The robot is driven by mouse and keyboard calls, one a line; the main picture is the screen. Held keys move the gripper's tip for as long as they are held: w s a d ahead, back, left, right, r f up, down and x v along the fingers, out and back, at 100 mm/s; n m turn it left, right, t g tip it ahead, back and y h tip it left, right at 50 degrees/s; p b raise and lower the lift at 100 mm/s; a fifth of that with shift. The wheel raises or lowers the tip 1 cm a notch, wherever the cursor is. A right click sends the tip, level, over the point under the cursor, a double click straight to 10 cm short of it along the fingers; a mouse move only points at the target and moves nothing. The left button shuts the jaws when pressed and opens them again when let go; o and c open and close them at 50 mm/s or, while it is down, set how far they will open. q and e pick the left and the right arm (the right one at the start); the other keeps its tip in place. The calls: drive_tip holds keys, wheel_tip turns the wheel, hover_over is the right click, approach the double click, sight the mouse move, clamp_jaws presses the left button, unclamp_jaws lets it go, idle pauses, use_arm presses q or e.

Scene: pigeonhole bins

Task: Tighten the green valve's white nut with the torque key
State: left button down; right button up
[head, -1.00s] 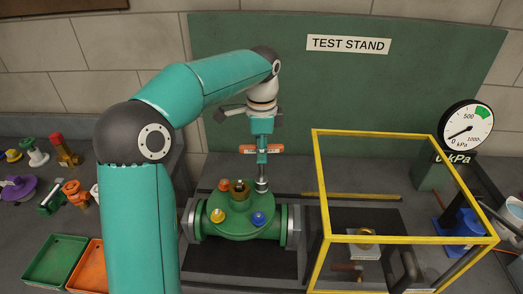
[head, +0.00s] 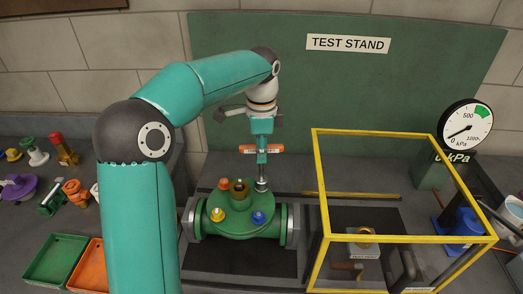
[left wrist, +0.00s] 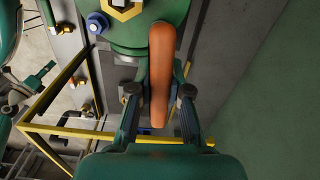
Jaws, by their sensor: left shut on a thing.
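The green valve (head: 238,222) sits on the stand in the head view, with a brass stem in its middle. An orange nut (head: 225,184), a yellow nut (head: 217,215) and a blue nut (head: 258,217) show on its flange. My left gripper (head: 262,150) is shut on the orange handle of the torque key (left wrist: 160,75). The key hangs upright, its metal socket (head: 262,185) down at the flange's back right. The white nut is not visible; the socket covers that spot. The blue nut also shows in the left wrist view (left wrist: 97,22).
A yellow frame (head: 318,190) stands right of the valve. A pressure gauge (head: 466,128) reads low at the far right. Green (head: 35,278) and orange trays and loose valves lie left. What looks like my right arm shows at the wrist view's left edge; its jaws are unclear.

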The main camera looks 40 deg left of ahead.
use_arm(q)
drive_tip(key=shift+f, duration=0.35)
drive_tip(key=c, duration=1)
unclamp_jaws()
drive_tip(key=shift+r, duration=0.1)
drive_tip(key=shift+c, duration=0.2)
drive_tip(key=shift+r, duration=0.1)
drive_tip(key=shift+m, duration=0.3)
clamp_jaws()
